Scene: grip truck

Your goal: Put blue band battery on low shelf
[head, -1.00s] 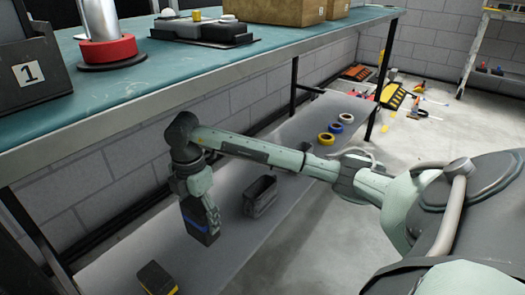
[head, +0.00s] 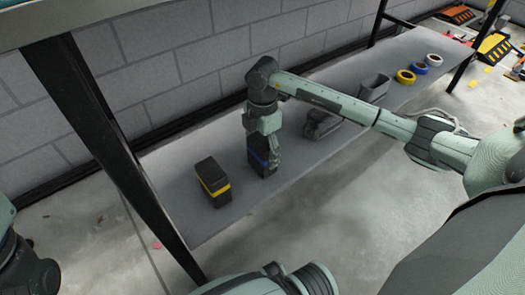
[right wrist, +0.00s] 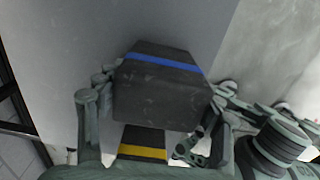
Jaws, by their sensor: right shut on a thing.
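The blue band battery (head: 258,163) is a dark block with a blue stripe. My right gripper (head: 265,146) is shut on it from above, over the low shelf (head: 185,210). The battery looks upright, with its lower end at or just above the shelf surface; I cannot tell if it touches. In the right wrist view the battery (right wrist: 160,88) sits between my fingers and hides part of the shelf. A yellow band battery (head: 213,180) stands on the shelf to the left, apart from it. My left gripper is not in view.
Dark grey bins (head: 320,125) stand on the shelf to the right, with yellow, blue and white tape rolls (head: 405,76) beyond. A black table leg (head: 110,140) rises at the shelf's left end. A block wall (head: 170,65) runs behind.

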